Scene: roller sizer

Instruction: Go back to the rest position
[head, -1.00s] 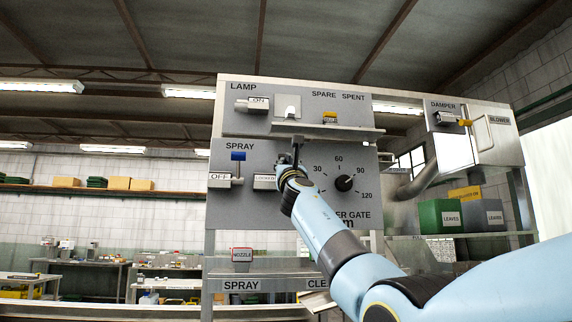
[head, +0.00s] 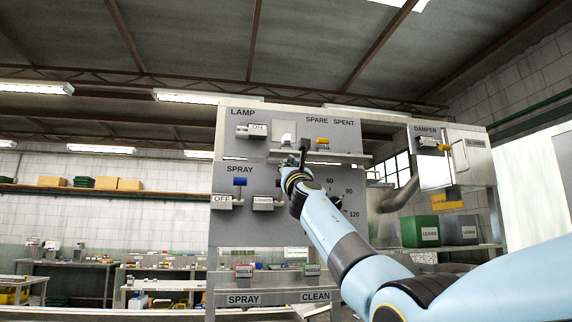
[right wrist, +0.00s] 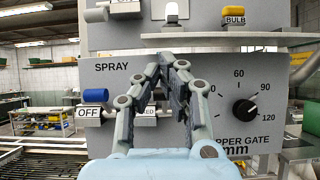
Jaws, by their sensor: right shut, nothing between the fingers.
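My right gripper (head: 304,150) is shut and empty. In the head view it is raised in front of the grey control panel (head: 260,225), just under the lamp section. In the right wrist view the fingers of my right gripper (right wrist: 173,62) meet in front of the panel, between the blue spray handle (right wrist: 95,96) and the black dial (right wrist: 245,108). I cannot tell from these views whether the fingertips touch the panel. The fingers partly hide the small plate right of the OFF plate. My left gripper is not in view.
A ledge (head: 345,159) juts out under the lamp section, close to my right gripper. The damper box (head: 466,158) is at the right, above green and grey leaves bins (head: 420,231). Two nozzle bins (head: 243,270) sit below the panel.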

